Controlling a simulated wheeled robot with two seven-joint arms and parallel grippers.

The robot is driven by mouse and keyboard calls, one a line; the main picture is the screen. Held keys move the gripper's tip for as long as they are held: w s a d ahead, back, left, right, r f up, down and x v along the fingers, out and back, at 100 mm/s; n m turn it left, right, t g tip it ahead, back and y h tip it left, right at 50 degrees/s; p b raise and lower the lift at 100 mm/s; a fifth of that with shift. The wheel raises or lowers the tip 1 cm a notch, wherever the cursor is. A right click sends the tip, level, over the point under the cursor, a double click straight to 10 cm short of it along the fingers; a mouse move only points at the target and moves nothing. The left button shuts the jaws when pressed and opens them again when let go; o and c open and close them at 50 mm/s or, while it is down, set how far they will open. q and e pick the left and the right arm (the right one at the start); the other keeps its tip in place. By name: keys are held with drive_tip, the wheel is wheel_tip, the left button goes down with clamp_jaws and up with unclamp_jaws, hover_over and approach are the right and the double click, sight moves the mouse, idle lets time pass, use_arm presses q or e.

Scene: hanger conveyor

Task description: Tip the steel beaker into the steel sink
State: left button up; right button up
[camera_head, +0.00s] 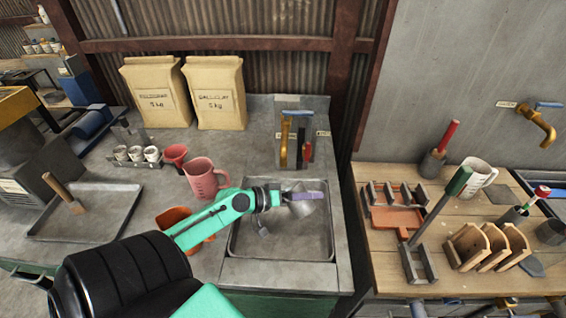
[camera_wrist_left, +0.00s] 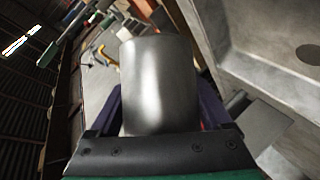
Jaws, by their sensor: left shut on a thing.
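My left gripper (camera_head: 303,196) reaches in from the left and is shut on the steel beaker (camera_head: 301,208), holding it over the steel sink (camera_head: 285,248). In the left wrist view the beaker (camera_wrist_left: 158,85) sits between the two purple fingers of my gripper (camera_wrist_left: 160,115). In the head view the beaker looks tilted and is partly hidden by the gripper. Its contents cannot be seen. The sink basin (camera_wrist_left: 270,60) with a dark drain hole shows at the right of the wrist view. My right gripper is not in view.
A brass tap (camera_head: 284,140) stands behind the sink. A pink jug (camera_head: 203,178), a red cup (camera_head: 175,155) and an orange container (camera_head: 178,222) stand left of the sink. Two paper sacks (camera_head: 215,92) stand at the back. A wooden bench (camera_head: 450,285) with tools is at the right.

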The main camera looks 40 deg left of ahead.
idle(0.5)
use_arm(q)
drive_tip(key=shift+f+n+b, duration=0.1)
drive_tip(key=shift+n+b, duration=0.2)
drive_tip(key=shift+b, duration=0.55)
drive_tip(key=shift+h, duration=0.3)
drive_tip(key=shift+n+t+h+b, duration=0.3)
drive_tip(key=shift+n+b, duration=0.2)
drive_tip(key=shift+b, duration=0.4)
drive_tip(key=shift+f+n+h+b, duration=0.1)
drive_tip(key=shift+n+h+b, duration=0.2)
drive_tip(key=shift+n+b, duration=0.35)
idle(0.6)
